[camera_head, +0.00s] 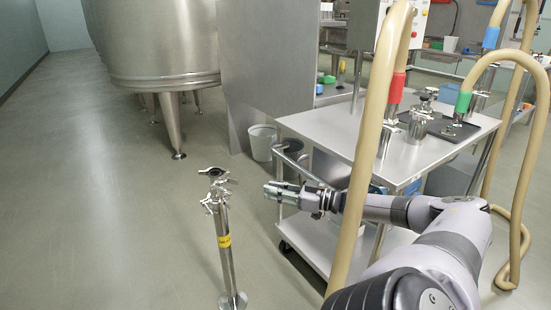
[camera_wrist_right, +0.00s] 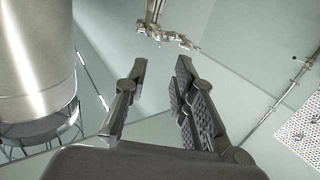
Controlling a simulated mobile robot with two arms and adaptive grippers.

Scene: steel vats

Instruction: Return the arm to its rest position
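My right arm (camera_head: 405,212) comes in from the lower right in the head view and reaches left, in front of the steel cart. My right gripper (camera_head: 283,191) is at its end, to the right of the steel stand and apart from it. In the right wrist view my gripper's two fingers (camera_wrist_right: 159,85) are spread apart, with nothing between them. My left gripper is in neither view.
A steel stand (camera_head: 225,245) with a yellow label and clamps on top rises from the floor. The steel cart (camera_head: 340,130) carries metal vessels and a dark tray. Beige hoses (camera_head: 372,140) hang in front of it. A large vat (camera_head: 155,45) stands behind. The left floor is clear.

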